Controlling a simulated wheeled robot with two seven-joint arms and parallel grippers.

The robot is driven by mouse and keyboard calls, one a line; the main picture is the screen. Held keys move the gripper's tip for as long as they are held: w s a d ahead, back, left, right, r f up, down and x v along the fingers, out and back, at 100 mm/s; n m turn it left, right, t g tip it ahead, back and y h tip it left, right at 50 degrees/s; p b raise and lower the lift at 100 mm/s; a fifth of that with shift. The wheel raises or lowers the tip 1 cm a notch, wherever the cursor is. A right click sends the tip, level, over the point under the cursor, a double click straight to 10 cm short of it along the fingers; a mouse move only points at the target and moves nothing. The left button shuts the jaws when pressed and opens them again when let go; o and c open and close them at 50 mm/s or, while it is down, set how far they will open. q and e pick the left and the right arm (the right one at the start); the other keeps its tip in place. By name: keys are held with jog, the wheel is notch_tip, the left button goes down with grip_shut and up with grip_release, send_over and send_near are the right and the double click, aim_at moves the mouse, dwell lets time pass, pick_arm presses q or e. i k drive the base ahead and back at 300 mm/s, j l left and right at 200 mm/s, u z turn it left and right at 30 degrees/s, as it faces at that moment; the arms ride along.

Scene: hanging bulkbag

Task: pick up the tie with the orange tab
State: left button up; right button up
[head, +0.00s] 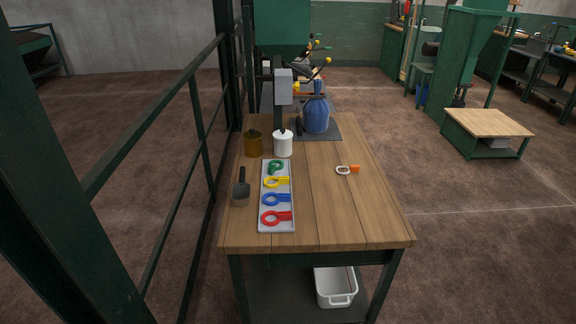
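The tie with the orange tab (347,170) lies on the right half of the wooden table (335,215). It has a small whitish loop on its left and an orange tab on its right. Bare wood surrounds it, and nothing touches it. Neither of my grippers shows in the head view, so I cannot see how they stand.
A grey tray (263,226) holds several coloured ring-shaped pieces. A dark scoop (241,190), a brown jar (253,145) and a white jar (283,146) stand near it. A blue bag (316,115) sits at the back. A green railing (172,145) runs along the left.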

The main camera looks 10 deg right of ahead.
aim_at(353, 168)
jog(key=i+l+u, duration=0.15)
jog(key=l+u, duration=1.65)
jog(key=l, duration=0.15)
jog(key=k, duration=0.05)
